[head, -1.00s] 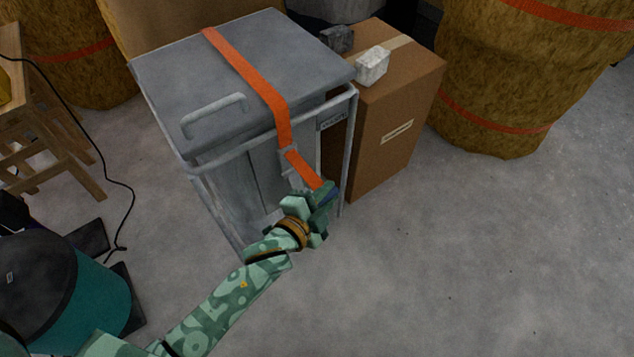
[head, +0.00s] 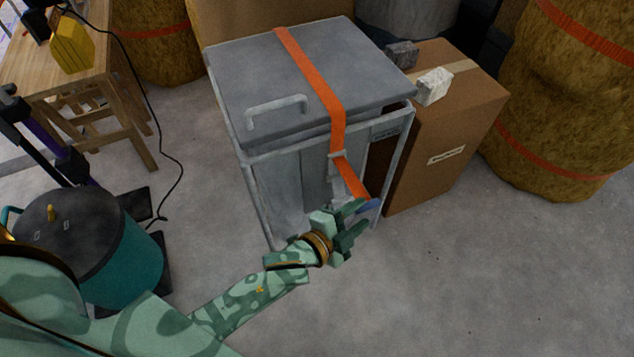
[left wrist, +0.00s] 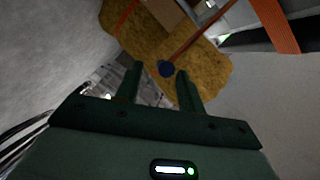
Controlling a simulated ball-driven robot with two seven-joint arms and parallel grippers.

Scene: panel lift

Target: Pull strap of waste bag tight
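A grey lidded bin in a tube frame (head: 300,85) stands upright on the floor in the head view. An orange strap (head: 322,85) runs over its lid, through a buckle (head: 338,157) at the front. My right gripper is not in view. No waste bag is visible.
A cardboard box (head: 445,130) stands right against the bin, with a pale block (head: 434,86) on top. Large straw-like bales (head: 560,100) are at the right. A teal drum (head: 125,260) and wooden stool (head: 110,75) are at the left. The floor at the lower right is clear.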

